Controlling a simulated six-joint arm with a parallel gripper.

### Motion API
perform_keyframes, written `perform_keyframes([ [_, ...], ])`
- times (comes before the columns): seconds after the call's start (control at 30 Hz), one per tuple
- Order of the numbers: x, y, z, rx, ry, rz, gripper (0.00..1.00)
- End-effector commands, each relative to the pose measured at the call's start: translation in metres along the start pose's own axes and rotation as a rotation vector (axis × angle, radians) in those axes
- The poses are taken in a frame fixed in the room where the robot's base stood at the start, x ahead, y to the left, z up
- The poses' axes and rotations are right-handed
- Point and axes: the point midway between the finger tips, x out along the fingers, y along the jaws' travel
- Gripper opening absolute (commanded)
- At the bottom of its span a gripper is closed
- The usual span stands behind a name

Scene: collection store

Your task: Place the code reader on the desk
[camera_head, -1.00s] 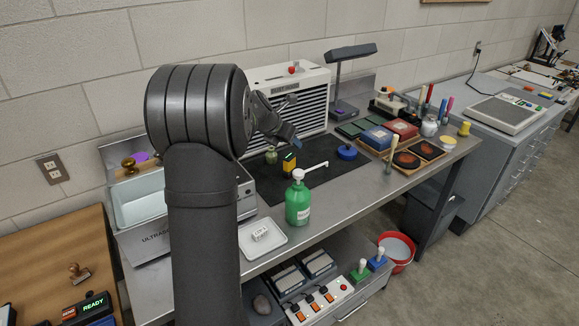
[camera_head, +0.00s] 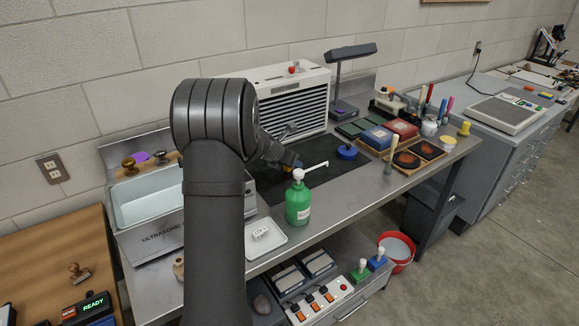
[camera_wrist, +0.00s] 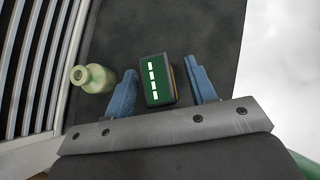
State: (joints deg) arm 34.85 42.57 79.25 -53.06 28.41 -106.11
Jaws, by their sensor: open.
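The likely code reader is a small dark box (camera_wrist: 158,82) with a green face, white bars and a yellow side. It stands on the black mat (camera_head: 325,180) on the metal bench. My gripper (camera_wrist: 160,70) is open, with one blue finger on each side of the box and visible gaps between. In the head view my gripper (camera_head: 286,160) is low over the mat and hides most of the box. The wooden desk (camera_head: 60,245) is at the lower left, apart from the bench.
A small greenish bottle (camera_wrist: 92,78) stands just left of the left finger. A green pump bottle (camera_head: 298,203) stands at the mat's front edge. The slatted white unit (camera_head: 292,100) is behind. A READY display (camera_head: 93,307) and a stamp (camera_head: 79,272) occupy the desk; its middle is clear.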

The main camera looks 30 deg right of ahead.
Motion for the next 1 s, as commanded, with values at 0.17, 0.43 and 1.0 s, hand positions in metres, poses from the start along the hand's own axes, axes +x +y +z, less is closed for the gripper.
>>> perform_keyframes([
  [0.17, 0.002, 0.0, 0.0, 0.0, 0.0, 0.0, 0.51],
  [0.43, 0.002, 0.0, 0.0, -0.001, 0.0, -0.001, 0.14],
  [1.0, -0.012, 0.0, 0.014, 0.001, -0.002, -0.001, 0.0],
])
